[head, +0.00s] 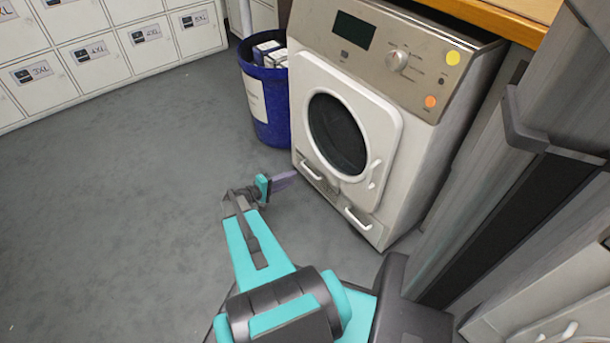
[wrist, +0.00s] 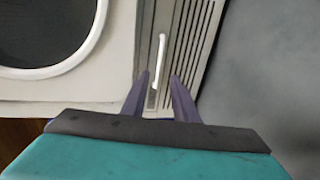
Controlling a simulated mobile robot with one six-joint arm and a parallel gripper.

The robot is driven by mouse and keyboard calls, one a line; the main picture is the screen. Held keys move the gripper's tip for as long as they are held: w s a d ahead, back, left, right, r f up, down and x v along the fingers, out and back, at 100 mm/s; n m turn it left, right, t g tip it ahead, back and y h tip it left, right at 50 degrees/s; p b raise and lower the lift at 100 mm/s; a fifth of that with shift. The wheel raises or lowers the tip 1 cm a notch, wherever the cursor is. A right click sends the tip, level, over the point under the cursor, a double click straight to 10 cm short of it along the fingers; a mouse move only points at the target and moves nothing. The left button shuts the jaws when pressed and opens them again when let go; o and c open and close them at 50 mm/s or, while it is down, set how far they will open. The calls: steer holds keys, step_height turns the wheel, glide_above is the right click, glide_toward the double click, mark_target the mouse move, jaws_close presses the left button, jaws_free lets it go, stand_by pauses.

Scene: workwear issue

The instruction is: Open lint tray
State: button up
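The white dryer (head: 387,120) stands at the right in the head view, with a round dark-glass door (head: 337,133). Low on its front are two white bar handles: a left handle (head: 312,171) and a right handle (head: 357,219). No label shows which is the lint tray's. My gripper (head: 287,179) is at the dryer's lower left edge, by the left handle. In the wrist view my gripper (wrist: 159,76) is open, its two purple fingers apart. A white handle (wrist: 161,58) lies between and beyond the fingertips, beside a slatted vent (wrist: 190,45). I cannot tell whether they touch it.
A blue bin (head: 270,110) holding boxes stands just left of the dryer. White lockers (head: 110,55) with size labels line the back left. A wooden top (head: 510,18) is above the dryer at right. Grey floor (head: 110,200) is clear at left.

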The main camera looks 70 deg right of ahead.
mark_target(308, 171)
steer(key=shift+b+x, duration=1.2)
steer(key=shift+x, duration=3.1)
jaws_close()
